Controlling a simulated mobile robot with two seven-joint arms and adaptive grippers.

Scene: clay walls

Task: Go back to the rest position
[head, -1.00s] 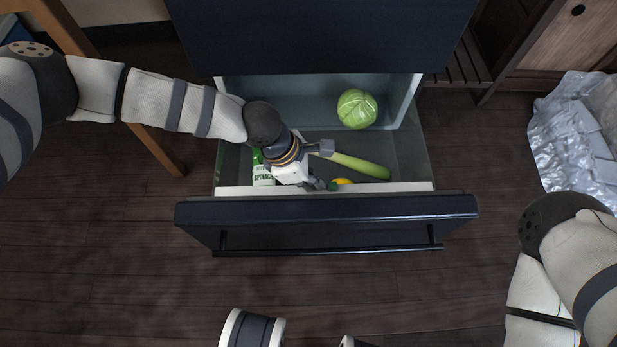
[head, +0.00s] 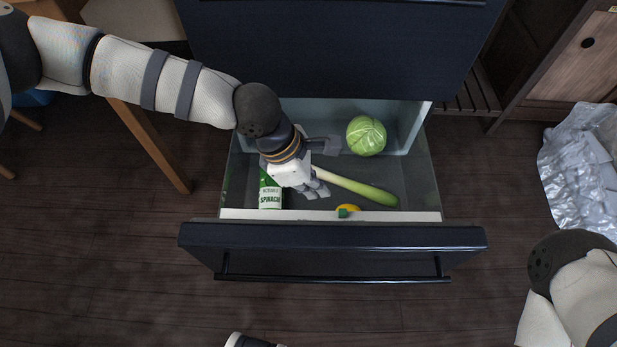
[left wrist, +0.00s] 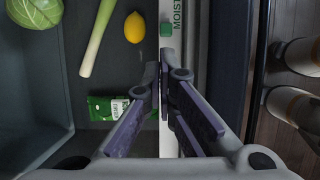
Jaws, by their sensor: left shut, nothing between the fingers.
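My left gripper (head: 320,191) reaches over the open dark blue drawer (head: 335,236) from the left. Its fingers are together and empty, above the drawer near its front wall; they also show in the left wrist view (left wrist: 164,80). In the drawer lie a green cabbage (head: 366,136), a leek (head: 365,189), a green spinach package (head: 270,192) and a yellow lemon (head: 352,208). The leek is partly hidden behind the gripper. The left wrist view also shows the lemon (left wrist: 134,27) and the leek (left wrist: 97,38).
The drawer front with its handle bar (head: 335,279) juts out over the dark wooden floor. A wooden table leg (head: 150,145) stands left of the drawer, below my left arm. Crumpled silvery plastic (head: 582,165) lies at the right. The floor before the drawer looks open.

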